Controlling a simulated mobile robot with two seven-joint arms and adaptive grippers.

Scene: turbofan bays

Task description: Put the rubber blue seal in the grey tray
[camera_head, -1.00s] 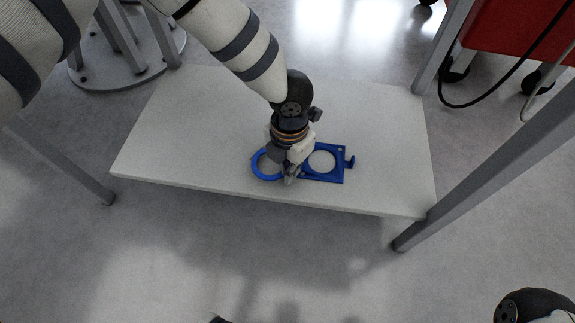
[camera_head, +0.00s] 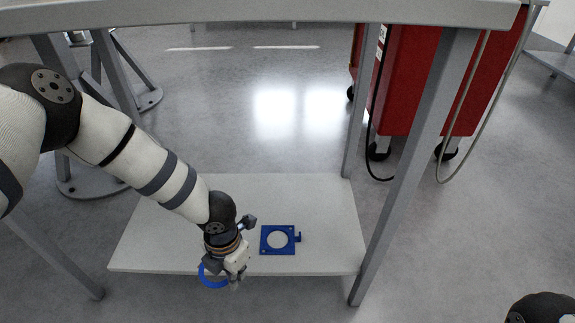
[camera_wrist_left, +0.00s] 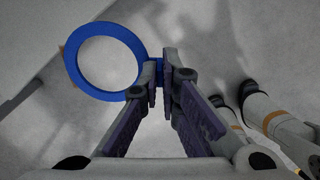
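The blue seal is a ring (camera_head: 214,284) below my left gripper (camera_head: 233,282) in the head view, by the front edge of the low shelf. A grey tray does not show in these frames. My right gripper is out of view.
A blue square plate with a round hole (camera_head: 264,241) lies on the white low shelf (camera_head: 325,205). A tabletop (camera_head: 270,12) spans above, with grey legs (camera_head: 415,165) at the sides. Red wheeled cabinets (camera_head: 408,80) stand at the back right.

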